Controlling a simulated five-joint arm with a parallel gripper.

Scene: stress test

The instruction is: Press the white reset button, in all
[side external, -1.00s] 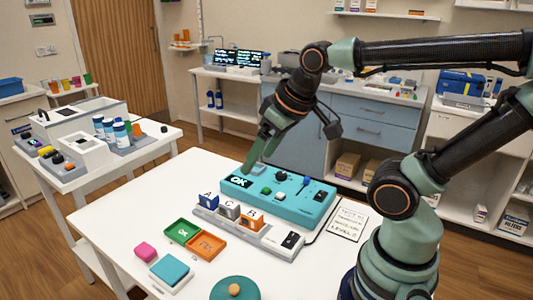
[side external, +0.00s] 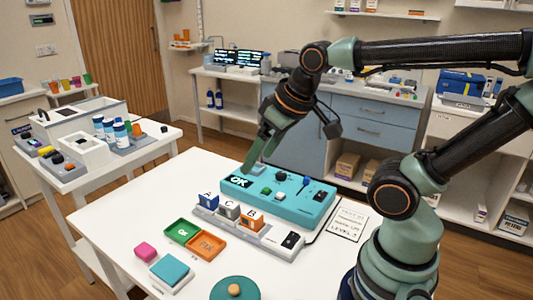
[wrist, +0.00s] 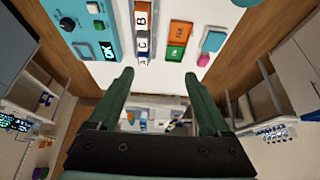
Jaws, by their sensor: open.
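The teal control panel (side external: 310,208) lies on the white table, with a black display reading OK (side external: 240,181) at its left end.
A rack with lettered blocks (side external: 228,211) stands in front of the panel. Green (side external: 183,232) and orange (side external: 207,245) trays, a pink block (side external: 145,251) and a teal-topped block (side external: 170,270) lie nearer. A printed card (side external: 350,222) lies right of the panel.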

